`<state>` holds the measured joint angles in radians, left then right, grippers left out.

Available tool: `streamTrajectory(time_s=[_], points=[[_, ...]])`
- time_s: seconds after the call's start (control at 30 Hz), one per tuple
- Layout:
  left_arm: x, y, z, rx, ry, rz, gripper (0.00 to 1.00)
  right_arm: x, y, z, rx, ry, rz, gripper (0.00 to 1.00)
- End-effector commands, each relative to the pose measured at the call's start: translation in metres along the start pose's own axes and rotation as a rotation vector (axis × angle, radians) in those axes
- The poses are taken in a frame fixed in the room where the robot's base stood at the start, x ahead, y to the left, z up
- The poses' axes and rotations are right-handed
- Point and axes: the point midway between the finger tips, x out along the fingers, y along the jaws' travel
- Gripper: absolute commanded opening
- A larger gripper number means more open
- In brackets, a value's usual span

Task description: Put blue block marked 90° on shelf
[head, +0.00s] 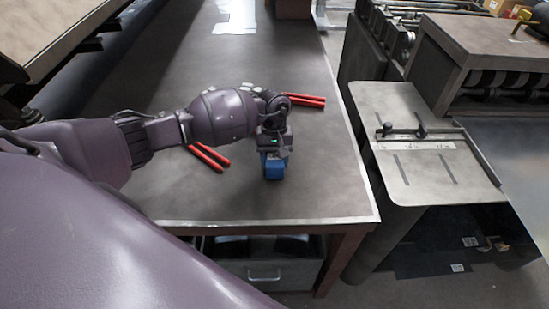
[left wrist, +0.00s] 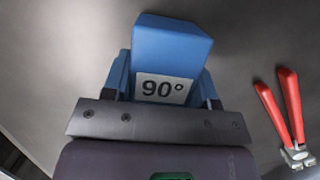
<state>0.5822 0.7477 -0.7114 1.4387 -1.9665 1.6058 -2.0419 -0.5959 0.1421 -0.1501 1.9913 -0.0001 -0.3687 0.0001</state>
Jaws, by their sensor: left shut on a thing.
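The blue block marked 90° (head: 273,168) is at my left gripper on the near right part of the grey table (head: 300,204). In the left wrist view the block (left wrist: 172,48) shows its white 90° label facing the camera, between the two fingers. My left gripper (head: 272,157) is shut on the block. I cannot tell whether the block touches the table top. My right gripper is not in view, and no shelf can be made out for certain.
Red-handled pliers (head: 208,157) lie left of the gripper, and another red-handled tool (head: 305,100) lies behind it. A metal machine table (head: 430,150) stands to the right across a gap. A drawer (head: 265,273) is under the table's front edge.

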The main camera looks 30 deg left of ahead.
Motion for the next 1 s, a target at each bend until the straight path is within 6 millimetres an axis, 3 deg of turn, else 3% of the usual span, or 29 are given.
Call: streamTrajectory(time_s=[0.37,0.4,0.57,1.0], points=[[0.002,0.000,-0.001,0.000,0.001,0.001,0.15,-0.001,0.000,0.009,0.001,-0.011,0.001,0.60],[0.002,0.000,-0.001,-0.001,0.001,0.000,0.56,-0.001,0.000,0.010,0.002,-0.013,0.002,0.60],[0.001,0.000,-0.001,-0.001,0.001,0.001,0.79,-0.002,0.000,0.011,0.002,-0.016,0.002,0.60],[-0.008,0.000,-0.001,0.000,0.004,0.001,0.79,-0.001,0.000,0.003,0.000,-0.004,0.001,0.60]])
